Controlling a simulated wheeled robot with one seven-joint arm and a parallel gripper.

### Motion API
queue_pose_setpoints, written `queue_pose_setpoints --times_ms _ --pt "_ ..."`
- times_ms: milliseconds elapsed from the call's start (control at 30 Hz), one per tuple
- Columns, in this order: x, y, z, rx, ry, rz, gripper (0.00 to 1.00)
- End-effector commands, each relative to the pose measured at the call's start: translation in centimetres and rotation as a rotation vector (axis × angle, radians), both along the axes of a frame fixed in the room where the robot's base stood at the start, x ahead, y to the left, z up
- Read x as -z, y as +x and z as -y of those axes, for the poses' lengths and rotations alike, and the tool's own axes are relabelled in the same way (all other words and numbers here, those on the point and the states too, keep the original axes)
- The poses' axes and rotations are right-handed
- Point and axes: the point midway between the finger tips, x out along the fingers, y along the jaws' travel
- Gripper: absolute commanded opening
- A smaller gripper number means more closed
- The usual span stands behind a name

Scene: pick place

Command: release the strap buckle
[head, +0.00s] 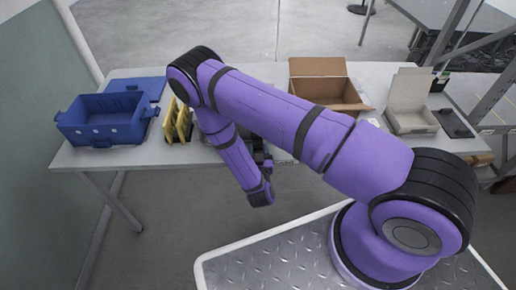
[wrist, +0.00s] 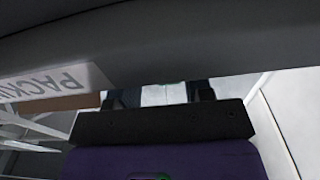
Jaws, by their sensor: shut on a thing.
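My gripper (head: 264,163) is low at the near edge of the table, under my bent arm. A grey thing (head: 242,144) there is mostly hidden by the arm. In the wrist view, my gripper (wrist: 163,95) has its two dark fingers apart, against a large dark grey surface (wrist: 180,45) that fills the top of the picture. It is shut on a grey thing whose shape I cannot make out. I cannot pick out a strap or a buckle in either view.
On the table (head: 88,156) stand a blue crate (head: 102,132), yellow upright pieces (head: 178,122), an open brown carton (head: 322,92) and an open pale box (head: 410,121). A black flat piece (head: 455,123) lies far right.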

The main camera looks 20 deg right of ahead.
Motion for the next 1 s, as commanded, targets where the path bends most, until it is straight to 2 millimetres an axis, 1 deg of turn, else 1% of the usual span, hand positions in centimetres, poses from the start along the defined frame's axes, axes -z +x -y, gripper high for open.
queue_pose_setpoints --times_ms 200,600,633,733,1000 --pt "0.20 0.02 0.00 0.001 -0.013 0.039 0.23" --pt "0.22 0.03 0.00 0.001 -0.013 0.044 0.23" --pt "0.22 0.03 0.00 0.001 -0.013 0.044 0.49" --pt "0.22 0.03 0.00 0.001 -0.014 0.044 0.72" --pt "0.23 -0.02 0.00 0.001 -0.014 0.043 0.72"
